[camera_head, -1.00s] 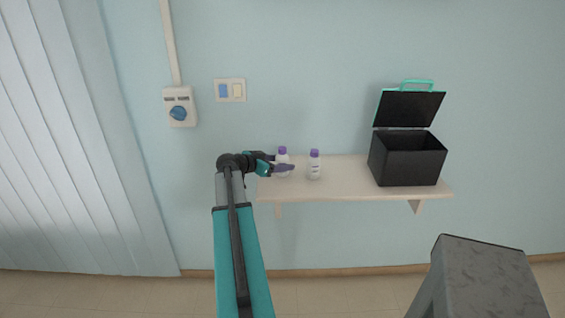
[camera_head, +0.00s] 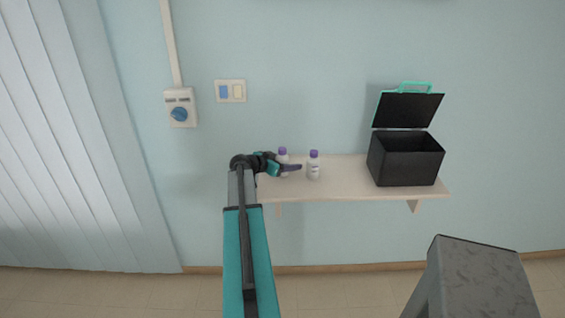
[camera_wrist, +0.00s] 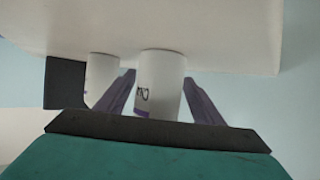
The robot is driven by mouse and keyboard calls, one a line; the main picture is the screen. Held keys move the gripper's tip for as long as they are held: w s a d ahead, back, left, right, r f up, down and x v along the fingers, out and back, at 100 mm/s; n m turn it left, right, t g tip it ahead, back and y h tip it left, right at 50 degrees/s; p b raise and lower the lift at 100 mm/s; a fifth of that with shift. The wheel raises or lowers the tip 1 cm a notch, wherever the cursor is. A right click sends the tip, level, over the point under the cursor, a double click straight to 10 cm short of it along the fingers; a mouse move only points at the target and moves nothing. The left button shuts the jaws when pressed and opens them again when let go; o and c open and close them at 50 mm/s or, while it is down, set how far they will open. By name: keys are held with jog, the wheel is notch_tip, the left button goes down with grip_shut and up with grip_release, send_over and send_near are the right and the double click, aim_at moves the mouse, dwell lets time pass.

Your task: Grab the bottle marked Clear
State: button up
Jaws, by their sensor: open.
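Two white bottles with purple caps stand upright on the shelf. The left bottle (camera_head: 283,158) is partly hidden by my gripper (camera_head: 292,168); the right bottle (camera_head: 314,170) stands clear just beyond the fingertips. In the wrist view, which looks upside down, one bottle (camera_wrist: 161,75) shows between the two open purple fingers of my gripper (camera_wrist: 160,92), with a gap on each side. It seems to be the left one. Dark marks on its label show only in part. The other bottle (camera_wrist: 102,72) is outside the fingers. I cannot read which is marked Clear.
The wooden shelf (camera_head: 345,188) is fixed to the blue wall. A black box (camera_head: 405,165) with its lid open stands at the right of the shelf. Bare shelf lies between the right bottle and the box. A grey block (camera_head: 480,275) stands in front at lower right.

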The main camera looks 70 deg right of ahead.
jog(key=c, duration=1.2)
jog(key=shift+r, duration=0.15)
jog(key=shift+a+r+b, duration=0.1)
jog(key=shift+r+b, duration=1)
jog(key=shift+r, duration=0.55)
jog(key=s+a+b, duration=0.1)
jog(key=s+a, duration=0.1)
jog(key=a, duration=0.3)
jog(key=s+a+r+b, duration=0.1)
jog(key=s+a+b, duration=0.1)
jog(key=a, duration=0.2)
jog(key=s+a+b, duration=0.1)
jog(key=s+a, duration=0.1)
jog(key=a, duration=0.3)
jog(key=shift+s+a+r+b, duration=0.2)
jog(key=shift+a+b, duration=0.1)
jog(key=shift+b, duration=0.1)
